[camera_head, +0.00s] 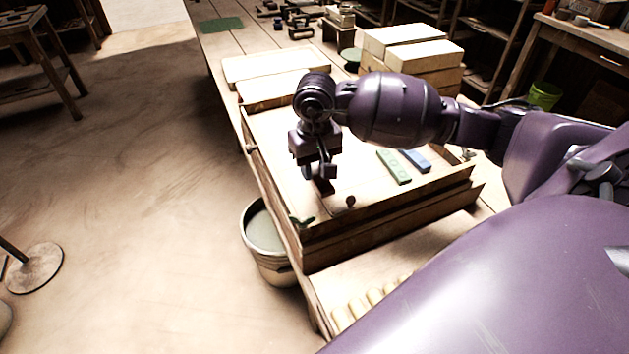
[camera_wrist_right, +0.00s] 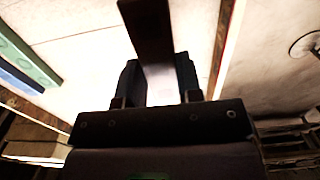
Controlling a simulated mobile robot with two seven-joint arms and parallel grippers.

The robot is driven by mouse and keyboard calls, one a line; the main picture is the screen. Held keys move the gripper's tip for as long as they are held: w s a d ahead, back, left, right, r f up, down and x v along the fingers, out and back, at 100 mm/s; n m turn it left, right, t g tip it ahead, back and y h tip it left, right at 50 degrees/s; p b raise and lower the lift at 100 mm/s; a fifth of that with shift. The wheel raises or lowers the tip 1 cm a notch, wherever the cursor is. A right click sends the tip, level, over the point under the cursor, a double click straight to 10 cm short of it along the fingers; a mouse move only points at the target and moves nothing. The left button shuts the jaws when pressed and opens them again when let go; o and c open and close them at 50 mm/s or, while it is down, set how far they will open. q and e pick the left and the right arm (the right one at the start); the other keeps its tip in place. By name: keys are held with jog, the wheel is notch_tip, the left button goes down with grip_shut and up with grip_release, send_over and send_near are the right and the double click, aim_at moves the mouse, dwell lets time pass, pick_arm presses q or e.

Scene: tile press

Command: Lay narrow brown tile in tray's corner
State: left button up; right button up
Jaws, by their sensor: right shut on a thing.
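My right gripper (camera_head: 325,175) is shut on the narrow brown tile (camera_head: 326,188) and holds it inside the wooden tray (camera_head: 400,208), close to the tray's near left corner. In the right wrist view the brown tile (camera_wrist_right: 147,30) sticks out past the fingers of the gripper (camera_wrist_right: 158,80), beside a tray wall (camera_wrist_right: 228,40). I cannot tell whether the tile touches the tray floor. A green tile (camera_head: 394,167) and a blue tile (camera_head: 416,160) lie in the tray to the right. They also show in the wrist view, green (camera_wrist_right: 28,55) and blue (camera_wrist_right: 18,78). My left gripper is not in view.
Pale stacked blocks (camera_head: 420,52) stand behind the tray. A bucket (camera_head: 264,235) is on the floor at the bench's left side. Pale rounded pieces (camera_head: 358,303) lie in front. The tray's middle looks mostly clear.

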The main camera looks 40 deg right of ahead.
aim_at(315, 182)
jog(key=shift+f, duration=2.15)
jog(key=shift+f, duration=0.1)
jog(key=shift+f+b, duration=0.1)
jog(key=shift+b, duration=0.25)
jog(key=o, duration=1)
jog(key=shift+o, duration=0.2)
notch_tip(315, 182, up, 12)
jog(key=shift+r+p, duration=0.2)
jog(key=shift+p, duration=0.35)
